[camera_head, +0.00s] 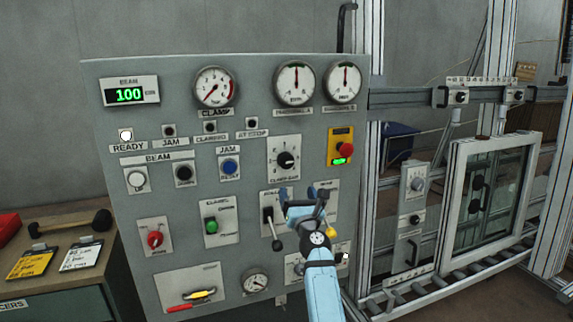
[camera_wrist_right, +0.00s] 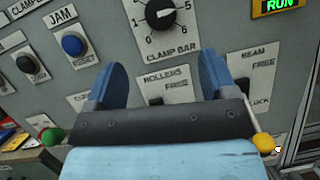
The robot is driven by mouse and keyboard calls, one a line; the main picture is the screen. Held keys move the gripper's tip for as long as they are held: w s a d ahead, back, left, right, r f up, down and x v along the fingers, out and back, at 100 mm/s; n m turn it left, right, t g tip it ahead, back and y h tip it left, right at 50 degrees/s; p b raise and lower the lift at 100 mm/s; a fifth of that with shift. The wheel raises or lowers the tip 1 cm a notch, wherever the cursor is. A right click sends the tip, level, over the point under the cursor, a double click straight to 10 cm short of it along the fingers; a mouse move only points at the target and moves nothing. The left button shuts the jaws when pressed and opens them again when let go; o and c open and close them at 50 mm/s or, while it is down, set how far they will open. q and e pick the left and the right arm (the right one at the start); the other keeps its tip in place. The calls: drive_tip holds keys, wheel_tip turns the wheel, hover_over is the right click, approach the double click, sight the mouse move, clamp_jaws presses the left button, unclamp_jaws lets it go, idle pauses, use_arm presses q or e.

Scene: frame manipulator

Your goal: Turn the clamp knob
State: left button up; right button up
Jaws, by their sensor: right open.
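The clamp knob (camera_head: 285,160) is a black dial on a white scale plate, at the middle right of the grey control panel. In the right wrist view the clamp knob (camera_wrist_right: 161,15) sits at the top, above the label "CLAMP BAR", its scale running from 0 to 6. My right gripper (camera_head: 304,197) is below the knob, in front of the lever plates, with its blue fingers apart. In the right wrist view the gripper (camera_wrist_right: 170,85) is open and empty, and the knob lies beyond the fingertips, apart from them. My left gripper is in neither view.
A red emergency button (camera_head: 346,149) is right of the knob. A black lever (camera_head: 270,215) stands close left of my right gripper. Gauges (camera_head: 294,82) line the panel top. A framed window (camera_head: 490,190) is at right, and a side table (camera_head: 65,230) at left.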

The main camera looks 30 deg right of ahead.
sight(287, 163)
drive_tip(key=b+x, duration=0.1)
drive_tip(key=x, duration=1.1)
drive_tip(key=c, duration=0.9)
